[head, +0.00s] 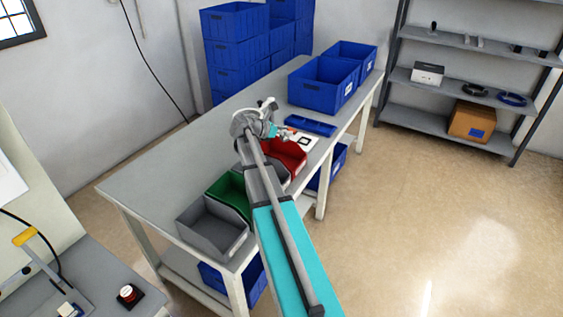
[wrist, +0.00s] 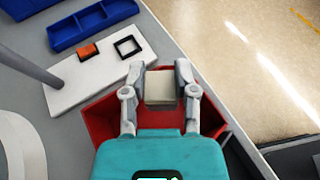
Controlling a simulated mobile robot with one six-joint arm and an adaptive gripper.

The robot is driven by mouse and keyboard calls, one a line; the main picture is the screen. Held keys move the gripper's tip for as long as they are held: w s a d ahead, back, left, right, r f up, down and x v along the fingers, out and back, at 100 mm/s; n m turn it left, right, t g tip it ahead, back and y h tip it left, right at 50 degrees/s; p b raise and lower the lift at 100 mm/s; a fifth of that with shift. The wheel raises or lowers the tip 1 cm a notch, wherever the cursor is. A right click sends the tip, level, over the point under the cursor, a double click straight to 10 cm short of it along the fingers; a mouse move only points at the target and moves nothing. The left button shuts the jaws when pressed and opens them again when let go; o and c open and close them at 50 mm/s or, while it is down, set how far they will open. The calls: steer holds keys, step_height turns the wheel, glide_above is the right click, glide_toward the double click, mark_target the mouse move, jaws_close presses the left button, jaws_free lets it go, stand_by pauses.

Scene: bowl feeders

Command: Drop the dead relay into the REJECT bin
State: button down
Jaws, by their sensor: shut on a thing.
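My gripper (wrist: 162,72) is shut on a pale grey-beige block, the relay (wrist: 161,89), held between its two fingers. In the wrist view the block is over the open red bin (wrist: 98,118), inside its outline; its height above the bin floor cannot be told. The red bin (head: 291,160) also shows in the head view, on the bench below my gripper (head: 287,134). The block is too small to make out in the head view. No REJECT label is readable, and my gripper hides part of the bin's inside.
A white plate (wrist: 88,88) beside the red bin carries an orange piece (wrist: 88,51) and a black square frame (wrist: 127,45). A blue tray (head: 310,125) lies behind. Green (head: 228,190) and grey (head: 205,233) bins stand nearer on the bench (head: 150,180). Large blue crates (head: 320,90) stand at the far end.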

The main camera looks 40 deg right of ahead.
mark_target(286, 140)
steer(key=shift+f+b, duration=1.75)
steer(key=shift+f, duration=0.35)
steer(key=shift+c, duration=1.5)
jaws_free()
steer(key=shift+s, duration=0.1)
steer(key=shift+r, duration=0.1)
